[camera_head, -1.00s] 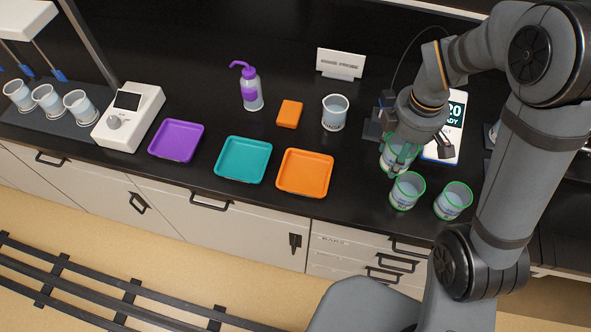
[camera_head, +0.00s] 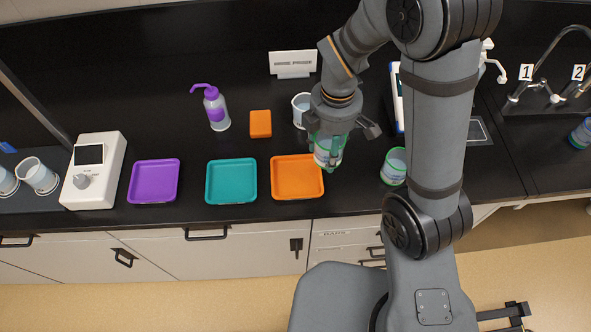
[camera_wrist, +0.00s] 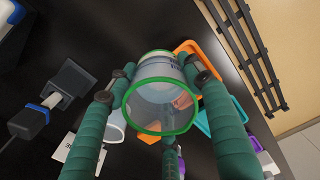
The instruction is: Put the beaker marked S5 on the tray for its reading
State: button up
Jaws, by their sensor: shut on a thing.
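My gripper (camera_head: 328,150) is shut on a green-rimmed clear beaker (camera_head: 327,158), held upright or nearly so beside the right edge of the orange tray (camera_head: 297,193). In the wrist view the green fingers surround the beaker (camera_wrist: 160,105); its marking is too small and turned to read. The teal tray (camera_head: 231,199) and the purple tray (camera_head: 154,198) lie to the left; all three look empty. Another green-rimmed beaker (camera_head: 394,167) stands on the bench to the right, partly behind my arm.
A white-rimmed beaker (camera_head: 300,104) stands just behind my gripper. An orange block (camera_head: 260,124), a purple wash bottle (camera_head: 216,110) and a sign (camera_head: 293,64) stand further back. A white meter (camera_head: 92,172) is at left. Numbered taps (camera_head: 541,92) and another beaker (camera_head: 581,134) are at right.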

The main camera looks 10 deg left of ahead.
jog(key=p, duration=0.1)
send_over(296, 179)
jog(key=f, duration=0.4)
jog(key=shift+w+d+f, duration=0.1)
jog(key=shift+d, duration=0.1)
jog(key=shift+a+f, duration=0.15)
jog(key=shift+f, duration=0.05)
notch_tip(296, 179, down, 3)
jog(key=shift+p, duration=0.45)
jog(key=shift+f, duration=0.4)
jog(key=shift+f, duration=0.2)
jog(key=o, duration=0.9)
jog(key=shift+o, duration=0.2)
jog(key=shift+r, duration=0.1)
